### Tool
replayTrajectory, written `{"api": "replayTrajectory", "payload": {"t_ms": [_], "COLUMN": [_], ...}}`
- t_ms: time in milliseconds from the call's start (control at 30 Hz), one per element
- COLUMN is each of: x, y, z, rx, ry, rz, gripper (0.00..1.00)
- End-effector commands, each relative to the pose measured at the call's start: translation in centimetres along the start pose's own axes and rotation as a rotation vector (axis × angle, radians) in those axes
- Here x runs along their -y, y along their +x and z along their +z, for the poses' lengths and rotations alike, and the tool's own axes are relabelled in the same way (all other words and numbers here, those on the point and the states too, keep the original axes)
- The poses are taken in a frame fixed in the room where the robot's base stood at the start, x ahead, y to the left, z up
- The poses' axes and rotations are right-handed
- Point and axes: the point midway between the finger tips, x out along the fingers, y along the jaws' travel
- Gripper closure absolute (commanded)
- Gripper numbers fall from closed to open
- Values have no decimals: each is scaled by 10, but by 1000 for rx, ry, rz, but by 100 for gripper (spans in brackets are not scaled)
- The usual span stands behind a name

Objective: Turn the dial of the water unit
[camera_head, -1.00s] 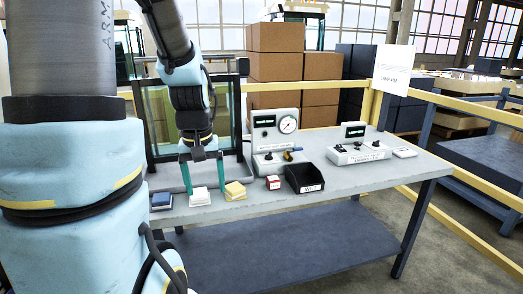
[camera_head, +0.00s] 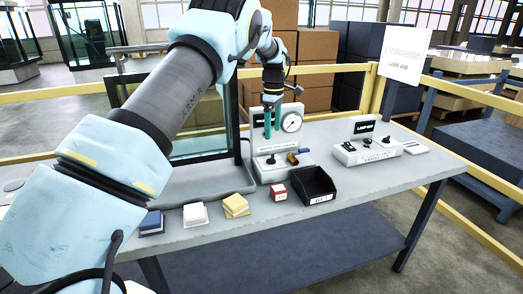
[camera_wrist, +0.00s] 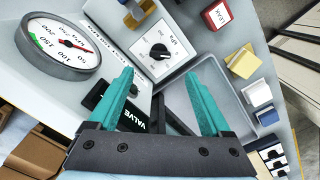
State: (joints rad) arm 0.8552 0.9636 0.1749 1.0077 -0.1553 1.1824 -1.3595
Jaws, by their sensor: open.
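The water unit (camera_head: 268,176) is the light grey unit with a round gauge (camera_head: 291,122), at the back of the table. Its black dial (camera_head: 271,160) sits on the lower panel. In the wrist view the dial (camera_wrist: 159,51) is a black knob with a white pointer line on a white plate marked kPa. The gauge (camera_wrist: 58,46) is at upper left there, with its red needle. My gripper (camera_head: 271,131) is open and empty, above the dial and in front of the unit's upright face. In the wrist view the fingertips (camera_wrist: 157,73) are apart, with the dial just beyond them.
A blue-handled lever (camera_head: 303,151) is right of the dial. A black bin (camera_head: 313,183), a red box (camera_head: 276,192) and yellow, white and blue blocks lie in front. A second control unit (camera_head: 366,152) stands right. A glass tank is left.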

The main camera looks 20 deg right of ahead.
Motion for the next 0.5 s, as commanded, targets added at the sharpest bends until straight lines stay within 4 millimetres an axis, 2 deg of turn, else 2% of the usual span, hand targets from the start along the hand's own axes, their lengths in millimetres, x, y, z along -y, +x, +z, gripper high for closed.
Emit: {"api": "replayTrajectory", "payload": {"t_ms": [167, 500], "x": [1, 1], "y": [20, 80], "z": [0, -1], "rx": [1, 0], "ry": [-1, 0], "rz": [-5, -3], "gripper": [18, 18]}}
